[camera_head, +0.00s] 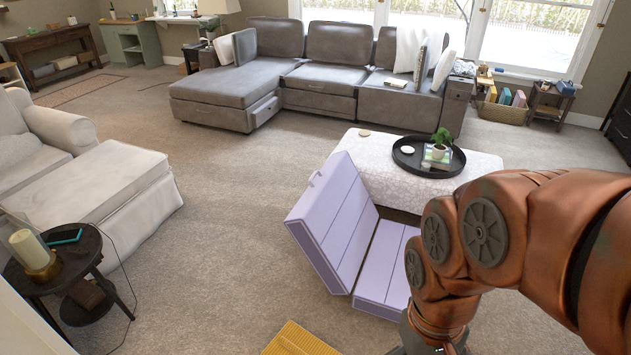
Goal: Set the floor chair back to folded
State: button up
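The floor chair (336,226) is lavender and padded, with long seams on its panels. Its seat panel (387,262) lies flat on the carpet. Its backrest stands up at the left, leaning outward, so the chair is unfolded. A small loop or handle shows at the backrest's top edge. My copper-coloured arm comes in from the right and covers the right end of the seat. My gripper is at the bottom of the view, mostly hidden behind my arm and cut off by the frame edge, so its fingers do not show.
A patterned ottoman (385,188) with a round black tray (404,162) stands just behind the chair. A yellow slatted item (294,341) lies at the bottom edge. A dark round side table (85,255) and a cream armchair (100,192) stand left. Carpet between is clear.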

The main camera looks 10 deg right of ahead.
aim_at(334, 221)
jog(key=u, duration=2)
jog(key=i, duration=2.55)
jog(key=z, duration=1.8)
jog(key=i, duration=0.85)
jog(key=z, duration=1)
jog(key=i, duration=0.55)
jog(key=u, duration=0.45)
